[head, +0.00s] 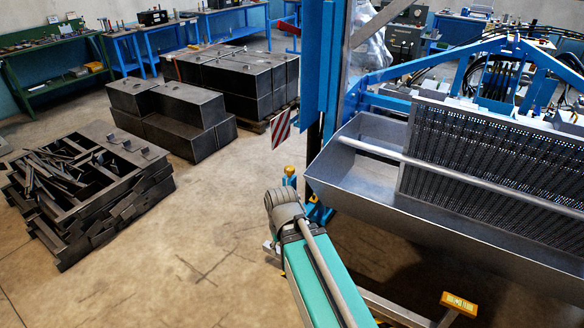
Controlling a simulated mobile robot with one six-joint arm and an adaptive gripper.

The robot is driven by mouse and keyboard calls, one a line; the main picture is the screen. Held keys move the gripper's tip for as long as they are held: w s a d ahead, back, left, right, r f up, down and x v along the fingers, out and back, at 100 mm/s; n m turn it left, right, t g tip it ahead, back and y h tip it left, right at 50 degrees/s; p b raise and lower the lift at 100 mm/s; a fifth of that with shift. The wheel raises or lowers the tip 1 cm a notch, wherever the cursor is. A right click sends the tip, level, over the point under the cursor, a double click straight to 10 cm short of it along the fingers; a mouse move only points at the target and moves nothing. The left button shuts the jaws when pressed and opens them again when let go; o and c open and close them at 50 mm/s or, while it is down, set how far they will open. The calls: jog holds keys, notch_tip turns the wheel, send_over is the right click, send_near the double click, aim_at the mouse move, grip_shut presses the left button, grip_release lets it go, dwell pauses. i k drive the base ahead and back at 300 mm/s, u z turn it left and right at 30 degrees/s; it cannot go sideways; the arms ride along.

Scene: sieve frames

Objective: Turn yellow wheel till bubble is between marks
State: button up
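A small yellow knob-like part (290,171) sits on a short blue post beside the machine's blue column; I cannot tell whether it is the yellow wheel. A yellow block (460,303) with a pale face and dark marks sits at the lower right, at the end of a grey bar. It may be the level, but it is too small to make out a bubble or where one lies. My gripper does not show. A teal beam with a grey rounded end reaches up from the bottom middle, close to the blue post.
A large blue-framed machine with a grey trough (355,178) and perforated sieve panel (490,150) fills the right. A stack of dark metal frames (85,185) and dark boxes (175,120) stand left. Workbenches line the back. The floor (180,260) at lower left is clear.

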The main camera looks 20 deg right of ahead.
aim_at(290, 170)
jog(key=z, duration=0.05)
jog(key=i, duration=0.9)
jog(key=u, duration=0.1)
